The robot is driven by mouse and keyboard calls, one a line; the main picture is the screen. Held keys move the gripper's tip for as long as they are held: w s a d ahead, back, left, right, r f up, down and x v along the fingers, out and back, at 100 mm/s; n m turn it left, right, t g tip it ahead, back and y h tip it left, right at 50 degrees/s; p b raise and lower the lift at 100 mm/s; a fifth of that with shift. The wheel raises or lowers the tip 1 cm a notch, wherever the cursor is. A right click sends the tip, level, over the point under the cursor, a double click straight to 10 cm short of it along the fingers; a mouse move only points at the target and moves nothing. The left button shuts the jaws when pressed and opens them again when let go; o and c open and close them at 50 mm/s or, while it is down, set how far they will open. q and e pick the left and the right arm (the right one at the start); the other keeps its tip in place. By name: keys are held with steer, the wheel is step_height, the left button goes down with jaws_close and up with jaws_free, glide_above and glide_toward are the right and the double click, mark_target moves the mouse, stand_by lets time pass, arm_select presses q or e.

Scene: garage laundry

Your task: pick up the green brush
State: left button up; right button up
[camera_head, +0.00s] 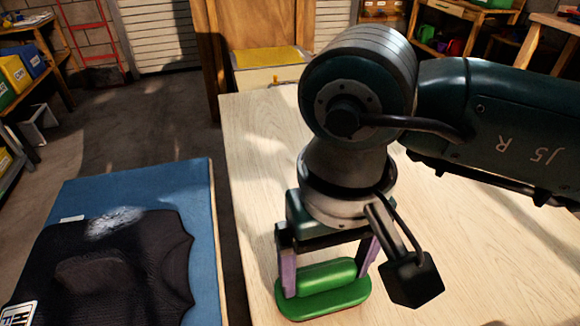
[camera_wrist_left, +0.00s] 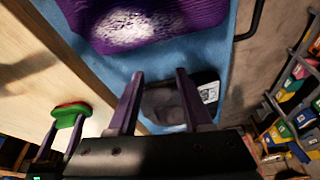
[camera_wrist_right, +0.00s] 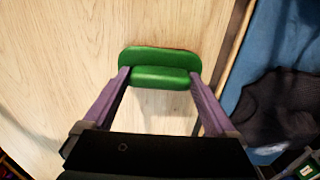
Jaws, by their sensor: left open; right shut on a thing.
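The green brush (camera_head: 322,302) has a wide base and a raised rounded grip; it is at the front of the pale wooden table (camera_head: 262,150). My right gripper (camera_head: 326,276) points down and is shut on the brush, one purple finger at each end of its grip. In the right wrist view the brush (camera_wrist_right: 160,55) sits between the fingertips (camera_wrist_right: 159,76). The left wrist view shows the brush (camera_wrist_left: 70,113) with a reddish edge. I cannot tell whether it touches the tabletop. My left gripper (camera_wrist_left: 160,74) is open and empty, over the blue surface, outside the head view.
A blue-topped surface (camera_head: 150,180) stands left of the table across a narrow gap. A dark garment (camera_head: 120,265) with a whitish patch lies on it. The left wrist view shows purple cloth (camera_wrist_left: 170,20). Shelves with bins (camera_head: 15,75) stand far left. The tabletop beyond the brush is clear.

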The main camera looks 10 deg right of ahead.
mark_target(327, 272)
step_height(327, 272, up, 19)
steer(key=o, duration=0.9)
steer(key=c, duration=0.7)
steer(key=shift+o, duration=0.2)
